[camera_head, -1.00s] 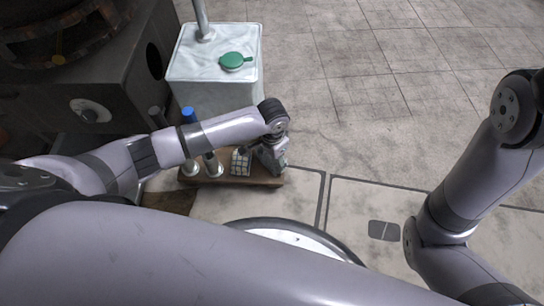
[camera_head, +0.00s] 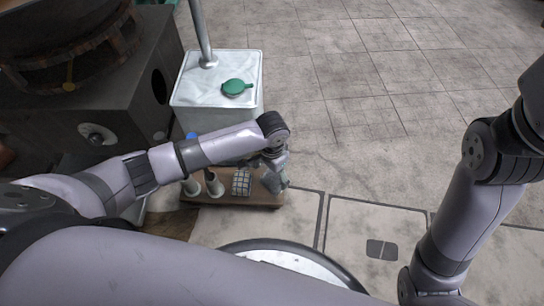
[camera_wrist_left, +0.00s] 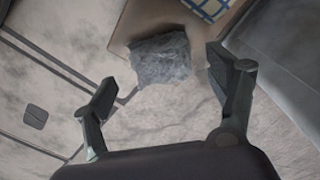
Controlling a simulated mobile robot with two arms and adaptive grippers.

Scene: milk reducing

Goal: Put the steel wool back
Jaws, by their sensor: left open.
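The steel wool (camera_wrist_left: 160,58) is a grey rough pad in the left wrist view. It lies at the corner of a wooden board (camera_wrist_left: 128,20), partly over its edge; whether it rests fully on the board is unclear. My left gripper (camera_wrist_left: 162,72) is open, with one finger on each side of the wool and visible gaps to both. In the head view the left gripper (camera_head: 275,172) hangs over the right end of the board (camera_head: 235,202), and the wool cannot be clearly told apart there. My right gripper is out of view.
A blue-and-white checked item (camera_head: 241,182) stands on the board beside the gripper, with light cylindrical items (camera_head: 214,184) to its left. A dark stove-like unit (camera_head: 95,95) is at left. Floor to the right is clear.

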